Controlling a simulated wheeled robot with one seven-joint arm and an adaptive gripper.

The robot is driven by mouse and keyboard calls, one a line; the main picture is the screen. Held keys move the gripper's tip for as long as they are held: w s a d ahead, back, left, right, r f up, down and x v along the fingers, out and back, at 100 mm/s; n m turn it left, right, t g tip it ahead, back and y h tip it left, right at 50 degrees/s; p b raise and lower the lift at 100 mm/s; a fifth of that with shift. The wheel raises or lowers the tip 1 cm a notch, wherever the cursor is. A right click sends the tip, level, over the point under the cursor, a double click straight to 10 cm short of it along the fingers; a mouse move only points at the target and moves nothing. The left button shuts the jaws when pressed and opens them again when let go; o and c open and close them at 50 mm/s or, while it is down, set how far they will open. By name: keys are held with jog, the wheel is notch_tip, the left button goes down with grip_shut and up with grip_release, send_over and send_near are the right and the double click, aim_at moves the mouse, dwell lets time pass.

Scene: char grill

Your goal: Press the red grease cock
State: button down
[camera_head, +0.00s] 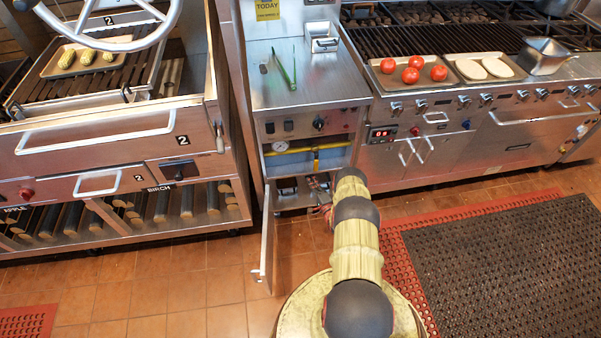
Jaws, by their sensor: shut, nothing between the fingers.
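The open cabinet (286,186) under the middle steel counter holds a yellow pipe (300,151) with a yellow lever on it and a round gauge (280,146). A small red part (326,210) shows low at the cabinet opening, next to the end of my arm; it may be the red grease cock, but it is too small and too hidden to be sure. My gripper (320,185) is at the lower part of the cabinet opening, shut and empty, partly hidden by my arm. I cannot tell whether it touches the red part.
The cabinet door (266,240) stands open towards me, left of my arm. A grill (100,130) with logs below is at the left. A black mat (500,265) lies right of me.

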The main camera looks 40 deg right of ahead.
jog(key=w+b, duration=0.4)
jog(key=w, duration=0.7)
jog(key=shift+a, duration=0.3)
